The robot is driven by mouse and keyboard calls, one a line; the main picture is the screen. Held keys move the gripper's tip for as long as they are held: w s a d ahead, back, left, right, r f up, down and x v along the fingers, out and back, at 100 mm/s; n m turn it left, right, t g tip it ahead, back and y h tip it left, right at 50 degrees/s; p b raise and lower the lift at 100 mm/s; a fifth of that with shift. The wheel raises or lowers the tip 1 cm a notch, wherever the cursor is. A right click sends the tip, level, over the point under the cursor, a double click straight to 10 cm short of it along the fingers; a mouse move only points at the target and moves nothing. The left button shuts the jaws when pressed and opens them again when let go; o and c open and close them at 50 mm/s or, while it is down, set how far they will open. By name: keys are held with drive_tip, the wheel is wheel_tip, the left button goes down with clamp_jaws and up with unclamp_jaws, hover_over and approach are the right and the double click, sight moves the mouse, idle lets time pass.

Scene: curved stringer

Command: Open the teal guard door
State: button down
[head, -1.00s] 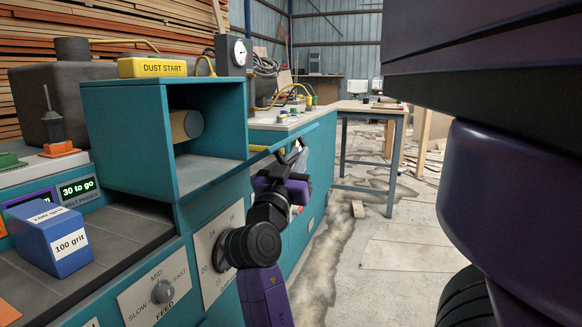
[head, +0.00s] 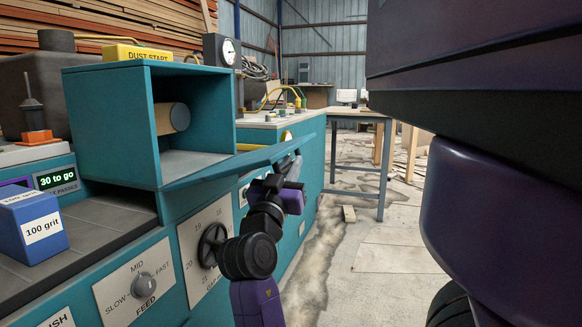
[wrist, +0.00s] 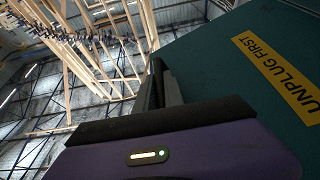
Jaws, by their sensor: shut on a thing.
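The teal guard door (head: 240,161) stands out from the open teal housing (head: 112,125) as a thin panel seen almost edge-on, and a roller (head: 172,118) shows inside the housing. In the wrist view the door's teal face (wrist: 225,75) fills the right side, with a yellow "UNPLUG FIRST" label. My gripper (head: 289,168) is below the door's outer part in the head view, shut on it. In the wrist view the dark fingers (wrist: 161,85) reach up beside the door's edge. The exact grip point, and any handle there, is hidden.
A blue "100 grit" block (head: 32,228) lies on the feed bed (head: 110,222) at left. A handwheel (head: 211,245) and feed knob (head: 145,285) are on the machine front. A metal-legged table (head: 350,117) stands behind.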

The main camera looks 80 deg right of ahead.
drive_tip(key=shift+w, duration=0.1)
drive_tip(key=c, duration=1.7)
unclamp_jaws()
drive_tip(key=shift+v, duration=3.95)
drive_tip(key=shift+w+b+v, duration=0.25)
drive_tip(key=shift+b+v, duration=0.7)
drive_tip(key=shift+v, duration=0.55)
drive_tip(key=shift+w+b+v, duration=0.2)
drive_tip(key=shift+b+v, duration=0.8)
drive_tip(key=shift+v, duration=0.45)
drive_tip(key=shift+w+b+v, duration=0.25)
drive_tip(key=shift+b+v, duration=0.7)
drive_tip(key=shift+v, duration=0.55)
drive_tip(key=shift+d+r, duration=0.1)
drive_tip(key=shift+r, duration=0.05)
drive_tip(key=shift+c, duration=0.3)
